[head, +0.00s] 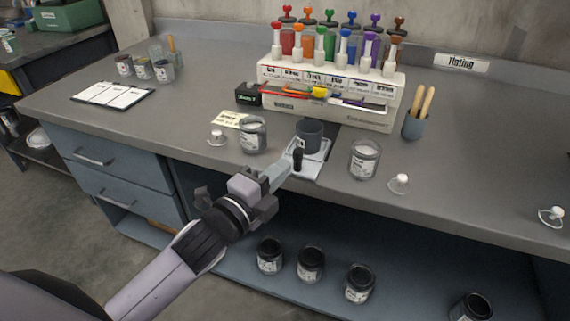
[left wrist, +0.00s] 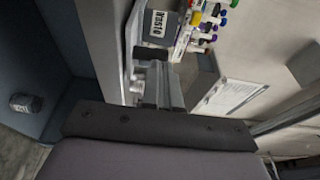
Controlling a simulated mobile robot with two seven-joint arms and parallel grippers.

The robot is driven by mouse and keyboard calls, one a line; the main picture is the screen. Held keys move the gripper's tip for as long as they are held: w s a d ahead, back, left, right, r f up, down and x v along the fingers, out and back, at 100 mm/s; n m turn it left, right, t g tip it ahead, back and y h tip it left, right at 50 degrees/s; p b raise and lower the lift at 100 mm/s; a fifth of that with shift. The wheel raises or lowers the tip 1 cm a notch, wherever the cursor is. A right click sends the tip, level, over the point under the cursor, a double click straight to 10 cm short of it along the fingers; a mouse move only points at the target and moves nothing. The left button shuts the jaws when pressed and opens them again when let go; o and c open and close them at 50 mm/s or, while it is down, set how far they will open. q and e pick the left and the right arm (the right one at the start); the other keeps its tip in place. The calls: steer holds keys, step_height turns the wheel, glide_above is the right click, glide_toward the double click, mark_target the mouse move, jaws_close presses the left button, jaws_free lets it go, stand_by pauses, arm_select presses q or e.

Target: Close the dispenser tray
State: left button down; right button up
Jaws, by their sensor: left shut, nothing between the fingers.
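The dispenser (head: 330,108) is a white stand with several coloured bottles and pump tops, at the back of the grey bench. Its white tray (head: 312,170) is out in front of it, towards the bench's front edge. A dark grey cup (head: 309,134) stands on the tray, and a small black upright knob (head: 298,160) is at the tray's front. My left gripper (head: 287,169) is shut and empty, with its tips beside the knob; I cannot tell whether they touch. Its shut fingers (left wrist: 172,88) also show in the left wrist view. My right gripper is not in view.
A brush cup (head: 415,124) stands at right. A clipboard (head: 112,93) lies at left. Several dark jars (head: 310,264) sit on the lower shelf.

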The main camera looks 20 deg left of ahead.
arm_select(q)
steer(key=shift+x, duration=1)
steer(key=shift+w, duration=0.1)
